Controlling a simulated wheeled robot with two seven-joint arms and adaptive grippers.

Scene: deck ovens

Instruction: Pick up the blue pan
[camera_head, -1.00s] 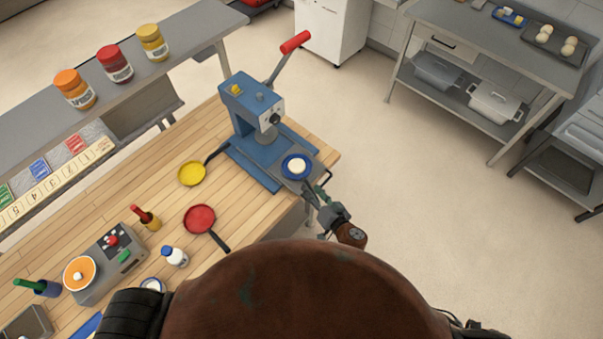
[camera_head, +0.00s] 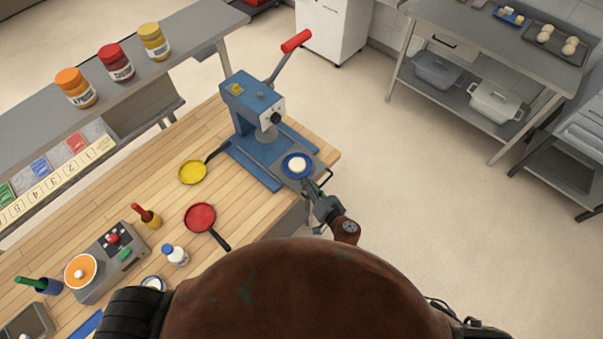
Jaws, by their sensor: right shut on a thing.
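The blue pan (camera_head: 286,167) sits level on the grey plate of the blue press, at the right end of the wooden table. A round white piece (camera_head: 297,165) lies in it. My right gripper (camera_head: 311,190) is at the pan's near side, over the table's right edge, and is shut on the pan's handle. The handle is mostly hidden by the fingers. My left gripper is out of view.
The blue press (camera_head: 255,108) with a red-ended lever stands just behind the pan. A yellow pan (camera_head: 193,173) and a red pan (camera_head: 200,216) lie to the left on the wooden table (camera_head: 140,180). Open floor (camera_head: 420,230) lies to the right.

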